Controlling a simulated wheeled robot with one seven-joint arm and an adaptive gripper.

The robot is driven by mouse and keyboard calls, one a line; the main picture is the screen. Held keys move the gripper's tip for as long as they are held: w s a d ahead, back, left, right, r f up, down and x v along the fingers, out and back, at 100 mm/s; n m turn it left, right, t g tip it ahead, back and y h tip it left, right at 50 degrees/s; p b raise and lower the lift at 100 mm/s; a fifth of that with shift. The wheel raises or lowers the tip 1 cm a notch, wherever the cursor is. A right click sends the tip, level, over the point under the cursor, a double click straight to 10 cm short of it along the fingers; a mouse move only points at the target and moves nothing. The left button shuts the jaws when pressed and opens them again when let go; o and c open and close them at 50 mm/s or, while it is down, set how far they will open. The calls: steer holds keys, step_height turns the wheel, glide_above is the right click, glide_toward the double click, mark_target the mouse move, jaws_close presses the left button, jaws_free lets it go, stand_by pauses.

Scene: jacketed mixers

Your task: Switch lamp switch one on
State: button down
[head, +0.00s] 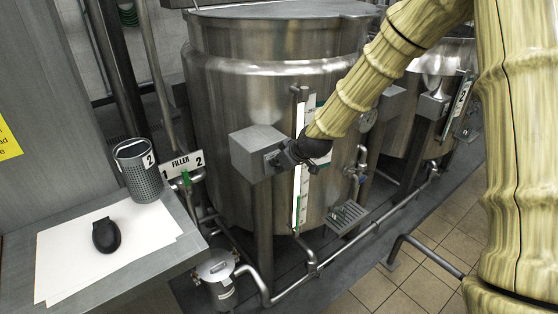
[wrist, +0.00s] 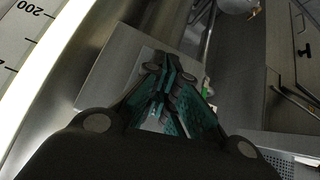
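A grey box (head: 258,152) is mounted on a post in front of the near steel mixer. A dark round part shows on its right face, mostly hidden by my gripper; I cannot read a label marking it as lamp switch one. My gripper (head: 283,158) is right at that face in the head view, and I cannot tell whether it touches. In the wrist view its dark and teal fingers (wrist: 165,85) converge in front of a pale grey face (wrist: 112,72). Whatever lies between the fingertips is hidden or too dark to tell. No lit lamp can be made out.
A white level gauge (head: 301,180) stands just beside my gripper. A side table (head: 188,238) at the left holds white sheets, a black object (head: 106,235) and a mesh cup (head: 138,172). A second mixer (head: 410,125) with another grey box (head: 432,107) stands behind my arm.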

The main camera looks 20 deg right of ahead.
steer(key=shift+s+f+p, duration=0.1)
steer(key=shift+p, duration=0.2)
stand_by(0.4)
steer(key=c, duration=1.6)
jaws_free()
steer(key=v, duration=1.2)
steer(key=shift+w+r, duration=0.3)
steer(key=shift+r, duration=0.05)
steer(key=shift+a, duration=0.1)
steer(key=shift+f, duration=0.1)
